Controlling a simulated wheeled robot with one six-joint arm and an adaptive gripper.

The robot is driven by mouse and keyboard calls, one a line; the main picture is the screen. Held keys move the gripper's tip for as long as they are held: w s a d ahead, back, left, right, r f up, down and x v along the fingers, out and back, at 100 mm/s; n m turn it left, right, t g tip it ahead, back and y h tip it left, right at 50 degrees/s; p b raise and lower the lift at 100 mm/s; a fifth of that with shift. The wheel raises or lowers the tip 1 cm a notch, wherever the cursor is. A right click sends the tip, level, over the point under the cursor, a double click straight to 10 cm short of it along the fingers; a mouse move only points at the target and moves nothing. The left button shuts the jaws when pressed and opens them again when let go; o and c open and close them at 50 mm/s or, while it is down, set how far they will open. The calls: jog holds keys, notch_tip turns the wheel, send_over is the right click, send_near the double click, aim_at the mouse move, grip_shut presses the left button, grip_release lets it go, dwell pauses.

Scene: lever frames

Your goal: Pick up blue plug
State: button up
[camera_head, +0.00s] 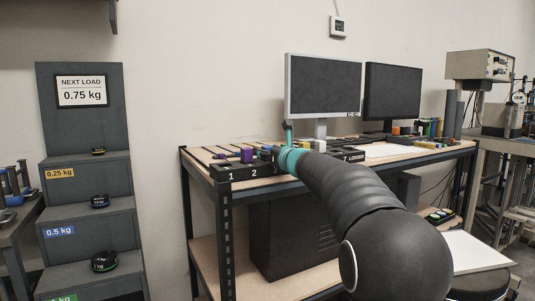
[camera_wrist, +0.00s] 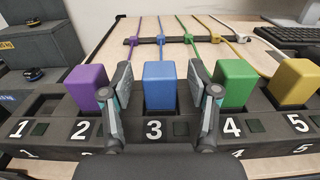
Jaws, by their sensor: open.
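The blue plug (camera_wrist: 160,82) is an upright block in the slot marked 3 of a black numbered panel (camera_wrist: 63,130), with a blue cable running back from it. My gripper (camera_wrist: 160,90) is open in the wrist view, one finger to the left of the blue plug and one to the right. Gaps show between the fingers and the plug; how far down the fingers reach beside it is hard to tell. In the head view my gripper (camera_head: 287,152) is at the table's front edge, and the blue plug is hidden behind it.
A purple plug (camera_wrist: 88,88) stands close left in slot 2. A green plug (camera_wrist: 233,84) and a yellow plug (camera_wrist: 294,82) stand right in slots 4 and 5. Slot 1 (camera_wrist: 47,107) looks empty. Monitors (camera_head: 323,86) and a keyboard (camera_wrist: 298,38) sit beyond.

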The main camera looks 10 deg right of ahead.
jog(key=shift+w, duration=0.15)
grip_shut()
jog(key=shift+r, duration=0.15)
